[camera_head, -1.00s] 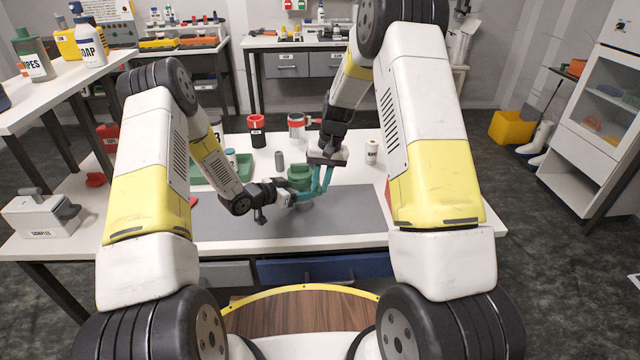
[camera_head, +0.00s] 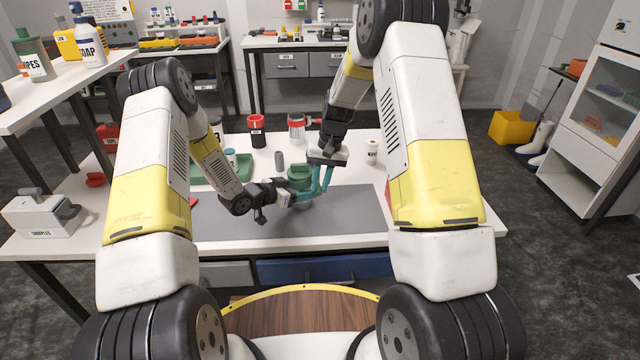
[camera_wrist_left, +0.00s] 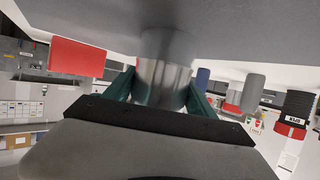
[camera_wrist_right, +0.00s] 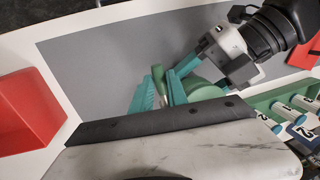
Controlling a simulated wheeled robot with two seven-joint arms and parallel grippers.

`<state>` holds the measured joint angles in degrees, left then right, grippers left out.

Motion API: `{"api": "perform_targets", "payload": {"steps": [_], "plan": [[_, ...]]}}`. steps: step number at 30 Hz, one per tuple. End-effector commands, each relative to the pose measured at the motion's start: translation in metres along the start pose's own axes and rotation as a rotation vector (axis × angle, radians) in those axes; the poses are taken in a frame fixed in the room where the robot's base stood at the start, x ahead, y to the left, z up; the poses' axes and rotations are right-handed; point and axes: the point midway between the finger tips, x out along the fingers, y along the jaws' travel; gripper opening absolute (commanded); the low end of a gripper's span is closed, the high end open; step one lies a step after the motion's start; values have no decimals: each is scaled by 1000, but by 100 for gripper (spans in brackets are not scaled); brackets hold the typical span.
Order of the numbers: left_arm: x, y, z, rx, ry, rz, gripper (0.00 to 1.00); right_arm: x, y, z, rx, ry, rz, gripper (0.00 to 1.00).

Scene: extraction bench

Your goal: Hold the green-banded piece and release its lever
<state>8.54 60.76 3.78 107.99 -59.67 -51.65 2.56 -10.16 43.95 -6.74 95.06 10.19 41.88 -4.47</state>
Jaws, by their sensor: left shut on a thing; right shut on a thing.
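The green-banded piece (camera_head: 299,178) stands at the middle of the grey mat, a round green body partly hidden by my grippers. In the left wrist view its lower part is a shiny metal cylinder (camera_wrist_left: 163,78) between the teal fingers. My left gripper (camera_head: 296,195) is shut on this body from the left. My right gripper (camera_head: 318,188) reaches down from above at the piece's right side. In the right wrist view the round green body (camera_wrist_right: 205,90) sits beside its fingers, and a narrow green lever (camera_wrist_right: 159,78) shows between them. The right gripper is shut on the lever; the contact is partly hidden.
The grey mat (camera_head: 350,212) has free room to the right and front. Behind stand a grey cylinder (camera_head: 279,160), a black red-topped jar (camera_head: 256,132) and a white labelled bottle (camera_head: 371,150). A green tray (camera_head: 245,168) lies behind my left arm.

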Motion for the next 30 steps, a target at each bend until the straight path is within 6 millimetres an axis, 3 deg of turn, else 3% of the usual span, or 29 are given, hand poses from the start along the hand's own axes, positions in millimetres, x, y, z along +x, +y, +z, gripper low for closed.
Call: {"api": "perform_targets", "payload": {"steps": [14, 30], "plan": [[0, 0, 0, 1, 0, 0, 12, -1, 4, -1, -70, -13, 0, 0], [0, 0, 0, 1, 0, 0, 12, -5, 28, -11, -515, -102, 0, 0]]}}
